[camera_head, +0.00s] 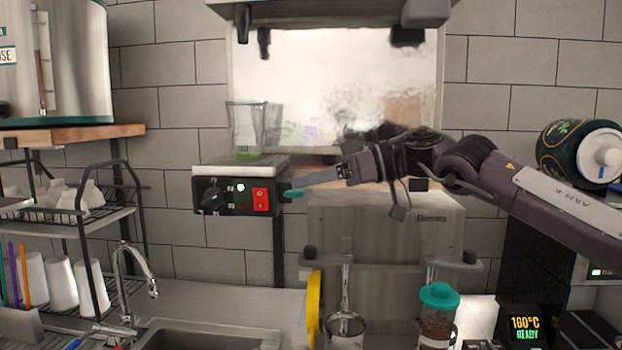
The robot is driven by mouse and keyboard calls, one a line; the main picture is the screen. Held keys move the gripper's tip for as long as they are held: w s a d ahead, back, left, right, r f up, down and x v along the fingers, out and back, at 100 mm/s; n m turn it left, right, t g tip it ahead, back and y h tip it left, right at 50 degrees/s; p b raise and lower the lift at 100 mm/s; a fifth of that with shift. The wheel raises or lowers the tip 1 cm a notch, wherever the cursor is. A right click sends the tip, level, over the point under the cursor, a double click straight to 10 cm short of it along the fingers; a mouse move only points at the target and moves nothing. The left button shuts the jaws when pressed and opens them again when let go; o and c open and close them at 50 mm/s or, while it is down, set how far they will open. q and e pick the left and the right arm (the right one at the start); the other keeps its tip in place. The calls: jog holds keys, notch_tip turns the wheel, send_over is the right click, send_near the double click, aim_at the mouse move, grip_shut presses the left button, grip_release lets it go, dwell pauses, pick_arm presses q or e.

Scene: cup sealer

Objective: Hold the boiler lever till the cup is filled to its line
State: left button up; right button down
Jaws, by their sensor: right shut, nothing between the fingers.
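My right gripper (312,180) reaches in from the right, shut and empty. Its fingertips are beside a small teal lever-like piece (292,193) at the right side of a white-topped machine (240,172). I cannot tell whether they touch it. The machine's black front has a dial, a green light and a red switch. A clear container (246,128) with green at its bottom stands on top. I cannot tell surely which lever is the boiler's, and no fill line can be made out. A large steel vessel (75,60) with a gauge tube is at the upper left. My left gripper is out of view.
A steel box (385,225) stands behind the gripper, with a teal-lidded jar (438,310) in front. A rack with white cups (62,285) is left, beside the tap (135,262) and sink (205,338). A display (525,328) reads 160°C READY.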

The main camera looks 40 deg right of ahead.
jog(key=shift+a+f+n+b, duration=0.15)
jog(key=shift+f+n+b, duration=0.15)
jog(key=shift+b, duration=0.2)
jog(key=f+n+b, duration=0.1)
jog(key=b, duration=0.1)
jog(key=n+b, duration=0.1)
jog(key=b, duration=0.1)
jog(key=f+n+t+h+b, duration=0.1)
jog(key=b, duration=0.1)
jog(key=shift+s+a+f, duration=0.3)
dwell(6.6)
